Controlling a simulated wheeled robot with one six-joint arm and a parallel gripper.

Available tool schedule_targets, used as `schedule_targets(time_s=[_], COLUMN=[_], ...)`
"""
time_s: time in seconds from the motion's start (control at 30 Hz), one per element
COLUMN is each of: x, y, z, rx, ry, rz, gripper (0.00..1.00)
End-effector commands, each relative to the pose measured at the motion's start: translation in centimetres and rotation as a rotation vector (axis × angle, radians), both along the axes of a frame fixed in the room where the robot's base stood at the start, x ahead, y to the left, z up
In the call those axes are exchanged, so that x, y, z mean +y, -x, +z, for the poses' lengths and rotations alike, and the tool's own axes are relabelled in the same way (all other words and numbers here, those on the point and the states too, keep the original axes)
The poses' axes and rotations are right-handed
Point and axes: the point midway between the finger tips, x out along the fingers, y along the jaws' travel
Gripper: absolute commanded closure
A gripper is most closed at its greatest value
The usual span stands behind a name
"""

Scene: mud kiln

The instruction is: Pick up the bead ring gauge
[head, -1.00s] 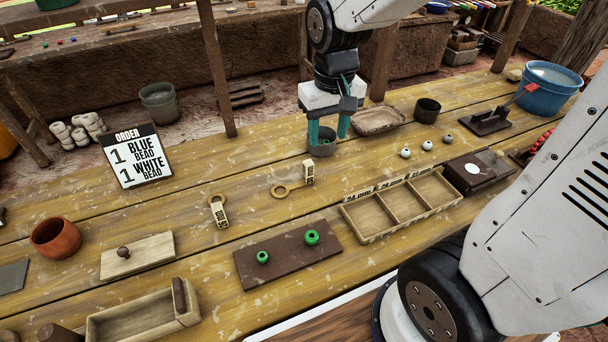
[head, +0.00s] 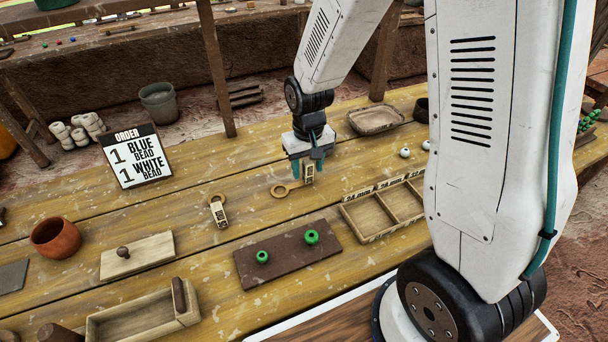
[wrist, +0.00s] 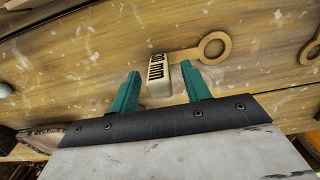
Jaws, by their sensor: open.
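A wooden bead ring gauge (head: 281,191) lies on the table, with a flat ring at one end and an upright block marked in mm at the other. In the wrist view the gauge (wrist: 213,46) has its ring beyond the right finger and its block between the fingers. My gripper (head: 308,170) is open around the block, pointing down; in the wrist view, gaps show between the fingers (wrist: 160,72) and the block. A second, similar gauge (head: 218,211) lies to the left, partly visible in the wrist view (wrist: 312,48).
A brown board (head: 285,257) with two green beads lies in front. A divided wooden tray (head: 372,228) stands to the right, partly hidden by my arm. An order sign (head: 136,157) asks for one blue and one white bead. White beads (head: 405,153) lie behind the tray.

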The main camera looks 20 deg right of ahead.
Motion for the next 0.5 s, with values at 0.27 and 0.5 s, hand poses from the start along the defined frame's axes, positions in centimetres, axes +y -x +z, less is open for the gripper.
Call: schedule_targets(time_s=[0.27, 0.5], x=[0.02, 0.02], y=[0.0, 0.01], z=[-0.95, -0.92], rx=[-0.001, -0.001], ry=[0.0, 0.0], rz=[0.001, 0.001], gripper=[0.53, 1.0])
